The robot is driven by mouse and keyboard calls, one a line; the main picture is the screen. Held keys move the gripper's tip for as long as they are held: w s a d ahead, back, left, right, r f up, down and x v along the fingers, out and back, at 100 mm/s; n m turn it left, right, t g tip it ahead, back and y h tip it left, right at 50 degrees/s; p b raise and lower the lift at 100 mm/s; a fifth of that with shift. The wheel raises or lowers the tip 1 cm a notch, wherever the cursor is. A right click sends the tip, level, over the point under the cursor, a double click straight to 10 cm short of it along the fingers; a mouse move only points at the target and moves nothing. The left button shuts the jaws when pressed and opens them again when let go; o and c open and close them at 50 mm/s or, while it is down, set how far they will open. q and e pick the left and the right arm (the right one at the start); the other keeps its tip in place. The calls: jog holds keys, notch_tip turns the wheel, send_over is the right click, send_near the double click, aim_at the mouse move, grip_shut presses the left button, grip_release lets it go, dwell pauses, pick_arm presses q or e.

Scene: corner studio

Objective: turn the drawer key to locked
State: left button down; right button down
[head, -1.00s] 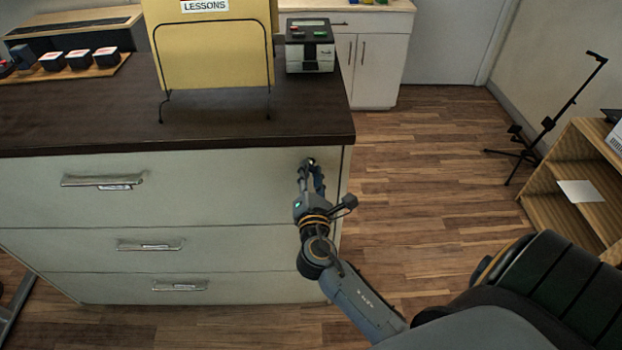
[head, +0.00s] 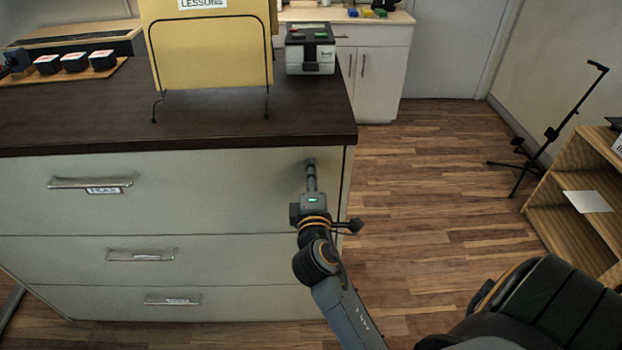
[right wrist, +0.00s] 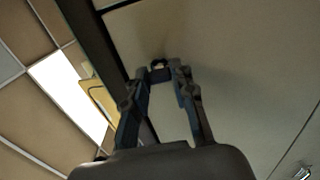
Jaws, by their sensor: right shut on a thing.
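The cream drawer cabinet (head: 200,205) has three drawers with metal bar handles. My right gripper (head: 311,170) reaches the upper right corner of the top drawer front, just under the dark top. It is shut on the small drawer key (right wrist: 160,66), which shows in the right wrist view between the fingertips against the drawer front. In the head view the fingers are seen edge-on and hide the key and its lock. I cannot read whether the lock stands at locked. My left gripper is not in view.
On the dark top (head: 210,130) stand a yellow folder in a wire holder (head: 210,50), a small white device (head: 310,55) and a wooden strip with dark blocks (head: 75,75). Wooden shelves (head: 575,160) and a black stand (head: 545,135) are at right. Floor right of the cabinet is clear.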

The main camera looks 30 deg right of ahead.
jog(key=shift+m, duration=0.5)
jog(key=c, duration=1.1)
grip_release()
